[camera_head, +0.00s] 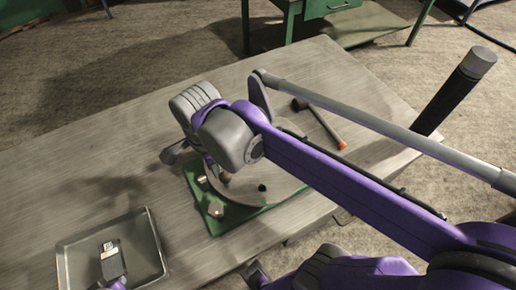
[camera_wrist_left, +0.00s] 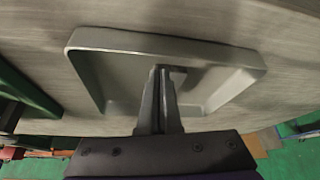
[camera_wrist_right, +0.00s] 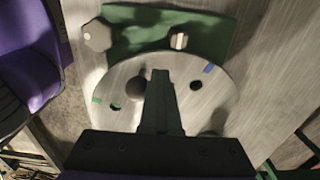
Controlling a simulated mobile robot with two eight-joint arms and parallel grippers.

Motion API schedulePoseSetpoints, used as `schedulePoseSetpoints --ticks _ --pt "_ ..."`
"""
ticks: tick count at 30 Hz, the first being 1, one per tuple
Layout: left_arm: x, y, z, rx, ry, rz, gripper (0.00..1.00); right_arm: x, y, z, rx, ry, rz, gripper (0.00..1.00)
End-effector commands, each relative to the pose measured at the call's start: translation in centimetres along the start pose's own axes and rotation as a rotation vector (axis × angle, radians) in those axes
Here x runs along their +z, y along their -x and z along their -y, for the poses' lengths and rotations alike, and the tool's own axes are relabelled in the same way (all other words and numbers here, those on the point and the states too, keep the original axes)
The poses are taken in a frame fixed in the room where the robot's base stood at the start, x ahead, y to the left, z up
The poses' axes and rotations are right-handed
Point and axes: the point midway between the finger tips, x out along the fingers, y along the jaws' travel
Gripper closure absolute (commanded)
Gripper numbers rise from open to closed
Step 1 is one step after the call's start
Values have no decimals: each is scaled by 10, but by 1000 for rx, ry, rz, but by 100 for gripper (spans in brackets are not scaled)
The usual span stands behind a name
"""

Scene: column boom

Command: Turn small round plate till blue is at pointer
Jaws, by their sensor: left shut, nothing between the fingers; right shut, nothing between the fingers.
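A light block (camera_wrist_right: 180,42) on the base, perhaps the pointer, stands left of the blue mark. My right gripper (camera_wrist_right: 160,75) is shut and empty over the plate, beside a dark round knob (camera_wrist_right: 139,86); contact cannot be told. My left gripper (camera_wrist_left: 160,72) is shut and empty at the grey tray (camera_wrist_left: 95,40).
A grey faceted knob (camera_wrist_right: 97,35) sits on the base's left corner. In the head view my right arm covers much of the plate. A tool with an orange end (camera_head: 320,120) lies behind it on the table (camera_head: 110,140).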

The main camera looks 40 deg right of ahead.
Motion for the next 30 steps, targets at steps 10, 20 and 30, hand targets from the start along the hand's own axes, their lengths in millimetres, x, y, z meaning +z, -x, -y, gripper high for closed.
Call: schedulePoseSetpoints --ticks 10,20,30 --pt "-1 1 0 0 0 -1 100 -1 0 -6 1 0 -1 100" --pt "-3 4 0 0 0 -2 100 -3 0 -12 1 0 0 100" --pt "-6 6 0 0 0 -5 100 -6 0 -23 1 0 -1 100"
